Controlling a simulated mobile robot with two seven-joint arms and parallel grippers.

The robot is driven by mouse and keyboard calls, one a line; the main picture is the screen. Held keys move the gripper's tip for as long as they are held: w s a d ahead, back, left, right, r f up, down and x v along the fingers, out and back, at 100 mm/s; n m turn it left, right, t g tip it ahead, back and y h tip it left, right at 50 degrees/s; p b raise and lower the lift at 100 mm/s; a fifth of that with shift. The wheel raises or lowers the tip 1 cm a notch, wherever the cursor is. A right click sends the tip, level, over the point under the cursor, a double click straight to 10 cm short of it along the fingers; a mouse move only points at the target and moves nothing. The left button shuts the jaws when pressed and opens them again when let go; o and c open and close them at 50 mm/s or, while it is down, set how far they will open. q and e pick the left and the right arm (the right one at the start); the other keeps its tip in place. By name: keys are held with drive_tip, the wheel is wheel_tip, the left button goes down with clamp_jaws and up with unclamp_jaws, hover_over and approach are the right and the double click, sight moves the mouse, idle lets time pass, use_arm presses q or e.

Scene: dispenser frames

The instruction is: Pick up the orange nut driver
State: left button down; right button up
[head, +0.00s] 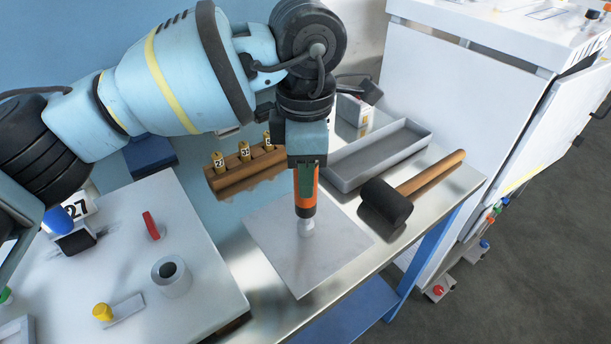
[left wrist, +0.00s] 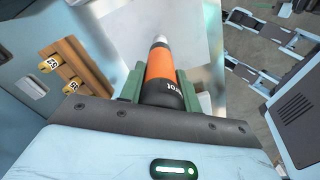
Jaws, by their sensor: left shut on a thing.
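The orange nut driver (head: 305,198) has an orange and black handle and a pale metal tip. It stands about upright, tip down, over a light square plate (head: 273,238) on the metal table. I cannot tell whether the tip touches the plate. My left gripper (head: 306,178) is shut on the handle from above. In the left wrist view the nut driver (left wrist: 159,66) sits between the green fingers of the left gripper (left wrist: 160,88), its tip pointing away. My right gripper is not in view.
A wooden rack (head: 243,170) with yellow numbered tags stands behind left. A grey tray (head: 377,153) and a black-headed mallet (head: 388,203) lie to the right. A white panel (head: 120,262) with knobs is at the left. A white cabinet (head: 470,90) stands beyond the table.

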use_arm(q)
drive_tip(key=s+a+r, duration=0.2)
drive_tip(key=s, duration=0.5)
drive_tip(key=s+a+r+b, duration=0.1)
drive_tip(key=s+a+r, duration=0.1)
drive_tip(key=s, duration=0.6)
drive_tip(key=shift+s+r+b, duration=0.25)
drive_tip(key=shift+r+b, duration=0.05)
drive_tip(key=shift+r, duration=0.15)
